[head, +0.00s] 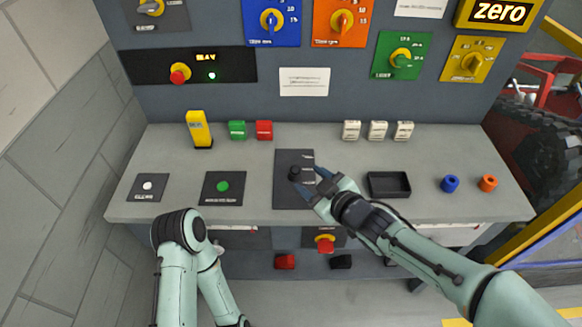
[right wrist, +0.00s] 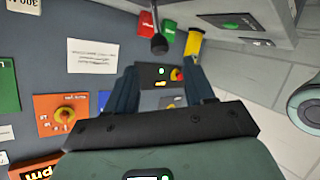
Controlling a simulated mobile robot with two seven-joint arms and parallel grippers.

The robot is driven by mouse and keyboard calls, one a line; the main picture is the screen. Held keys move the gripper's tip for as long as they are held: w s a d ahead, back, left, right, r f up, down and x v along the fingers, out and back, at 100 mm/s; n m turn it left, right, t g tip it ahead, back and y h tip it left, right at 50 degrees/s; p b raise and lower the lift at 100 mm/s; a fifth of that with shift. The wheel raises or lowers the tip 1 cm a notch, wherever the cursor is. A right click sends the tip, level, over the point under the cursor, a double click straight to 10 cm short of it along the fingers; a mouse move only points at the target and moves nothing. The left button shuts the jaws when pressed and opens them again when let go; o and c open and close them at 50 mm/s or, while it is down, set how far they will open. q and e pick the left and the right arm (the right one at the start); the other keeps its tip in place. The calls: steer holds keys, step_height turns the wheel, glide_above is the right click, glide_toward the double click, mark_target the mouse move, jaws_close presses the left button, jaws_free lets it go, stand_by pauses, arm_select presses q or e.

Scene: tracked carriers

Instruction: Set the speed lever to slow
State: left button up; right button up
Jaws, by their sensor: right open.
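The speed lever (head: 295,173) is a black knob on a dark plate (head: 290,198) in the middle of the grey console. Small pale labels sit on the plate's right side, too small to read. My right gripper (head: 308,179) is open, with its blue-grey fingers just right of the knob and pointing at it. In the right wrist view the lever's round knob and stem (right wrist: 158,44) show beyond the open fingers (right wrist: 160,82), roughly in line with the gap. I cannot tell whether a finger touches it. My left arm shows at lower left; its gripper is not seen.
A green button plate (head: 223,187) and a white button plate (head: 148,186) lie left of the lever. A black tray (head: 389,184), a blue cylinder (head: 450,183) and an orange one (head: 488,183) lie right. A yellow block (head: 200,129) stands behind. Dials fill the back panel.

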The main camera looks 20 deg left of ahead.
mark_target(297, 171)
arm_select(q)
steer(key=shift+w, duration=0.1)
arm_select(e)
steer(key=x, duration=0.9)
steer(key=shift+w+a, duration=0.2)
steer(key=shift+f, duration=0.1)
